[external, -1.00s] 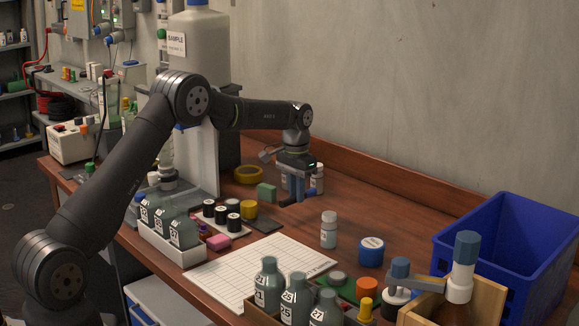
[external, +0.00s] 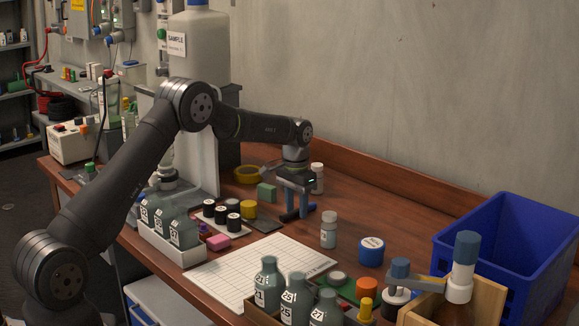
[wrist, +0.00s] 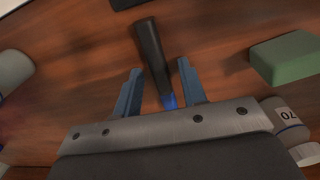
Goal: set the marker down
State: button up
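The marker, dark with a blue end, lies on the wooden table in the external view (external: 289,216). In the wrist view its dark body (wrist: 152,50) stretches between and beyond the fingertips, with the blue end toward the gripper's base. My gripper (external: 297,211) points down over it, fingertips close to the tabletop. In the wrist view the fingers of my gripper (wrist: 159,70) are apart, with a gap on each side of the marker.
A green block (external: 266,192) lies left of the gripper, and a white-capped vial (external: 317,178) stands just behind it. Another vial (external: 328,230) stands in front on the right.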

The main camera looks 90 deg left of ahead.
notch_tip(320, 180, up, 12)
jog(key=shift+r, duration=0.2)
dwell(0.4)
jog(key=shift+s+f, duration=0.1)
jog(key=shift+f, duration=4.25)
jog(key=shift+f, duration=0.1)
